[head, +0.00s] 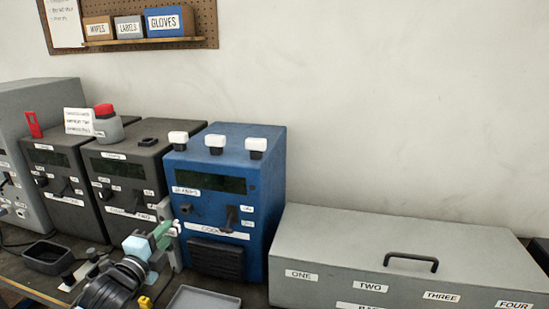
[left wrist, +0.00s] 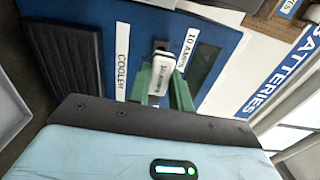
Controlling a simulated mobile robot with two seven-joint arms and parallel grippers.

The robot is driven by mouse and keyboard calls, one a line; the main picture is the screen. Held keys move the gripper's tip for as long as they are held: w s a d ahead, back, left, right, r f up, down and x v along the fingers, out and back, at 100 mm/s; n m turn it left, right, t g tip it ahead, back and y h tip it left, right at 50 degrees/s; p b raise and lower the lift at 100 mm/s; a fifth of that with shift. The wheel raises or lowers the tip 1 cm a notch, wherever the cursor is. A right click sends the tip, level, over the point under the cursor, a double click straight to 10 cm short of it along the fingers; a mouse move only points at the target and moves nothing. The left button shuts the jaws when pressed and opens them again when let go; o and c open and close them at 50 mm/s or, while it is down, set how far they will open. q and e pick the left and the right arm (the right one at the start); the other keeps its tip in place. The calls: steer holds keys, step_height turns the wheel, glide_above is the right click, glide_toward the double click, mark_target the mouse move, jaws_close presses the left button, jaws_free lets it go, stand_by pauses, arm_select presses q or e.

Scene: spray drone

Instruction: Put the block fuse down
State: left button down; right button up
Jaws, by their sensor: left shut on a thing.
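My left gripper (head: 163,233) is in front of the blue cooler box (head: 263,185), at its lower left. Its green fingers, also in the left wrist view (left wrist: 164,82), are shut on a small white block fuse (left wrist: 160,73) with writing on it. The fuse's far end points toward the blue front panel, between the COOLER and 10 AMPS labels; whether it touches the panel or its dark socket (head: 186,208) I cannot tell. In the head view only a white bit of the fuse (head: 176,227) shows. My right gripper is not in view.
Three white-capped black pieces (head: 215,144) stand on the blue box. Dark boxes (head: 130,165) stand left of it, with a red-capped bottle (head: 107,124) on top. A long grey box (head: 385,255) with a handle is at right. Trays (head: 53,257) lie in front.

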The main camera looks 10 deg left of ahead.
arm_select(q)
steer(key=s+d+f+n+y, duration=0.1)
steer(key=s+d+f, duration=0.3)
steer(key=s+d, duration=0.9)
steer(key=shift+s+d+y, duration=0.3)
steer(key=shift+s+d, duration=0.05)
steer(key=shift+s, duration=0.6)
